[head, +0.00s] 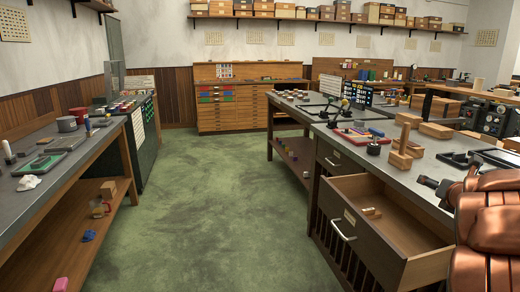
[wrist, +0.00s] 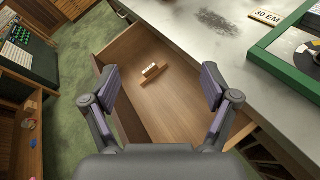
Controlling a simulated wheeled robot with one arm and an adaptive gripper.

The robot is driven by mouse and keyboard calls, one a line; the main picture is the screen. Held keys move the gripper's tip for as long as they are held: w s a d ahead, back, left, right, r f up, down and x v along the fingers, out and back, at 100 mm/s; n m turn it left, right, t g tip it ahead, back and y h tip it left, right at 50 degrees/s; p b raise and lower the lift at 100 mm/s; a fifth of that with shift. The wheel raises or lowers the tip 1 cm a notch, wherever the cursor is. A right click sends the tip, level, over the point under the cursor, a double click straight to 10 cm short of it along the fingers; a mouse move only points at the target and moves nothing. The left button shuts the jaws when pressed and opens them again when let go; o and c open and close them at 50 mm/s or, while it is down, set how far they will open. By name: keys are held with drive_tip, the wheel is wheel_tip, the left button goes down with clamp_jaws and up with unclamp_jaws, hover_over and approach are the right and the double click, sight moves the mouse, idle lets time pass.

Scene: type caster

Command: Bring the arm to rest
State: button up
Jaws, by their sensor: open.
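My gripper (wrist: 161,76) is open and empty in the wrist view, its two fingers spread wide apart. It points down over an open wooden drawer (wrist: 160,108), with nothing between the fingers but the drawer below. In the head view my copper-coloured arm (head: 490,215) is at the lower right, beside the right-hand bench and close to the open drawer (head: 405,232). My gripper's fingers cannot be made out clearly in the head view.
A small wooden piece with a pale block (wrist: 152,70) lies in the drawer. The drawer juts from the right bench (head: 425,155), which carries wooden blocks (head: 402,150) and tools. A green-framed tray (wrist: 262,50) lies near the gripper's right. The green floor aisle (head: 215,210) is clear.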

drive_tip(key=s+a+r+m+g+h+p, duration=0.2)
drive_tip(key=s+r+m+g+p, duration=0.1)
drive_tip(key=s+m, duration=0.4)
drive_tip(key=s+a+r+m+g+h+p, duration=0.25)
drive_tip(key=s+m, duration=0.35)
drive_tip(key=m, duration=0.4)
drive_tip(key=s+a+f+m+g+y+p, duration=0.2)
drive_tip(key=s+a+m+g, duration=0.1)
drive_tip(key=s+a, duration=0.6)
drive_tip(key=s+a+f+m+g+y+p, duration=0.2)
drive_tip(key=s+a+m+g+y+p, duration=0.1)
drive_tip(key=s+a, duration=0.6)
drive_tip(key=s+a+f+m+g+y+p, duration=0.2)
drive_tip(key=s+a+m, duration=0.4)
drive_tip(key=s, duration=0.8)
drive_tip(key=a+g+p, duration=0.1)
drive_tip(key=a+g, duration=0.1)
drive_tip(key=a, duration=0.1)
drive_tip(key=shift+s+a+f, duration=0.15)
drive_tip(key=shift+a+f, duration=0.05)
drive_tip(key=shift+f, duration=0.2)
drive_tip(key=shift+y, duration=0.25)
